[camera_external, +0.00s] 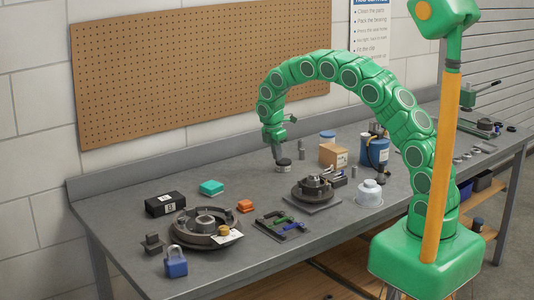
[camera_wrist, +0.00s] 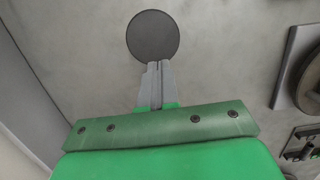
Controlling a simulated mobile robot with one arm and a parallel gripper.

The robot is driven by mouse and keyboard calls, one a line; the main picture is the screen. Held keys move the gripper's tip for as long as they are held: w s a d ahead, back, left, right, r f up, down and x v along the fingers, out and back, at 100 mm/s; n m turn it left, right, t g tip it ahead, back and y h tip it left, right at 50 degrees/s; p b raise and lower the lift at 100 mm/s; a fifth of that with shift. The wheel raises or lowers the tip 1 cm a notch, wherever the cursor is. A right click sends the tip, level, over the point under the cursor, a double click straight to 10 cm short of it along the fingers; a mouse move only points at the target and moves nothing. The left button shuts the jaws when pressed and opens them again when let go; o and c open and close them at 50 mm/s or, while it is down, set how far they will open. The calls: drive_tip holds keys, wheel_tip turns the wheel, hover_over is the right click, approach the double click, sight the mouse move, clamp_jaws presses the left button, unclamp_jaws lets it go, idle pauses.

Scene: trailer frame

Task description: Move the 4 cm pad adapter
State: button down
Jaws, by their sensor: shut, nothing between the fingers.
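My gripper (camera_external: 279,157) points down over the back middle of the bench in the external view. It is shut and empty. Its fingertips (camera_wrist: 159,66) meet in the wrist view, at the near edge of a dark round top (camera_wrist: 152,37). This belongs to a small dark round piece with a pale label (camera_external: 284,166), standing right under the fingers. I cannot tell whether they touch. A small dark block with a narrower upper part (camera_external: 152,244) stands at the front left of the bench. No readable label shows which piece is the 4 cm pad adapter.
A round drum assembly (camera_external: 185,235) and a blue padlock (camera_external: 175,262) are at front left. A second hub on a plate (camera_external: 308,198) stands right of centre. A cardboard box (camera_external: 333,152) and a blue can (camera_external: 373,151) stand right of my gripper.

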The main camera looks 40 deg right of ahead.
sight(285, 161)
drive_tip(key=d, duration=0.2)
drive_tip(key=d+f, duration=0.1)
drive_tip(key=shift+s+d, duration=0.1)
drive_tip(key=shift+d, duration=0.25)
drive_tip(key=shift+f, duration=0.45)
